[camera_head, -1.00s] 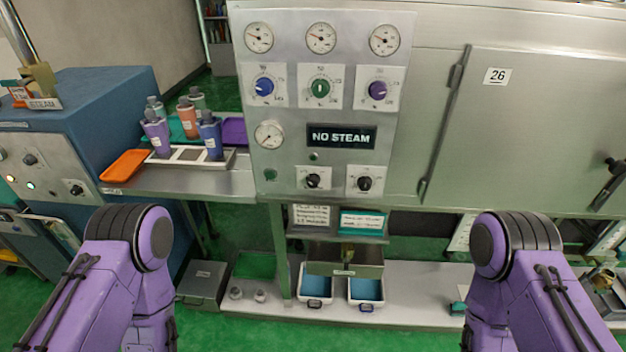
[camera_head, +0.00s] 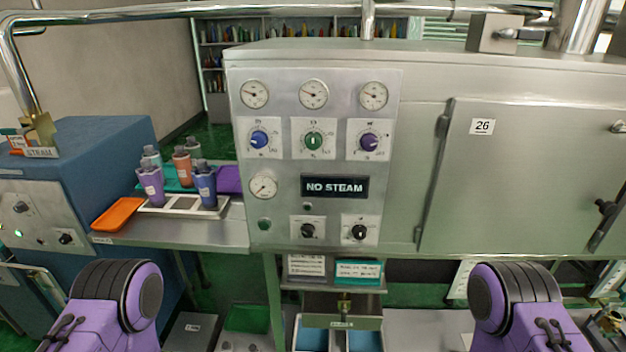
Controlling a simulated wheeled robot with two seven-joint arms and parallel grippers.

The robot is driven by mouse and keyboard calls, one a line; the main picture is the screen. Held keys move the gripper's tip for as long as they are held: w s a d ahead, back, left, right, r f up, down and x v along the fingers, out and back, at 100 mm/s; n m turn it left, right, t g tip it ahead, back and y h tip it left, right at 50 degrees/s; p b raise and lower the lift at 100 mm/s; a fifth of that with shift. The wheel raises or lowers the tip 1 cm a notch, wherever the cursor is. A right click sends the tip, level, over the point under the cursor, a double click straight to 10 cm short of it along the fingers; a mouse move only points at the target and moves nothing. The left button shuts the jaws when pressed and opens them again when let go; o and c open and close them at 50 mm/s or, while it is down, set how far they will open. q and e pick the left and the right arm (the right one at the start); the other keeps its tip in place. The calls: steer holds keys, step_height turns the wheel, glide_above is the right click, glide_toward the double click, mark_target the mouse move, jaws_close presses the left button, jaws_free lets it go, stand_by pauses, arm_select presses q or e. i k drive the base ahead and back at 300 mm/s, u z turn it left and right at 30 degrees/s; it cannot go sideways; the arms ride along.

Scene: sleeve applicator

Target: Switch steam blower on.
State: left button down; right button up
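The steel machine's control panel (camera_head: 281,100) faces me in the middle. A dark display (camera_head: 334,187) on it reads "NO STEAM". Two black knobs, a left one (camera_head: 307,230) and a right one (camera_head: 360,232), sit below the display; their labels are too small to read. Blue (camera_head: 259,139), green (camera_head: 313,141) and purple (camera_head: 369,142) knobs sit under three gauges. A blue cabinet (camera_head: 95,150) with a "STEAM" sign (camera_head: 40,153) stands at the left, with black knobs and a lit green lamp (camera_head: 18,233). Only my purple arm links show at the lower corners; both grippers are out of view.
A steel shelf (camera_head: 190,232) between cabinet and machine holds an orange tray (camera_head: 117,214) and a rack of several bottles. A closed door marked 26 (camera_head: 520,180) is on the right. Bins stand below the panel. Pipes run across the top.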

mark_target(307, 230)
steer(key=k, duration=1.3)
steer(key=z, duration=0.55)
steer(key=i, duration=1.65)
steer(key=u, duration=0.5)
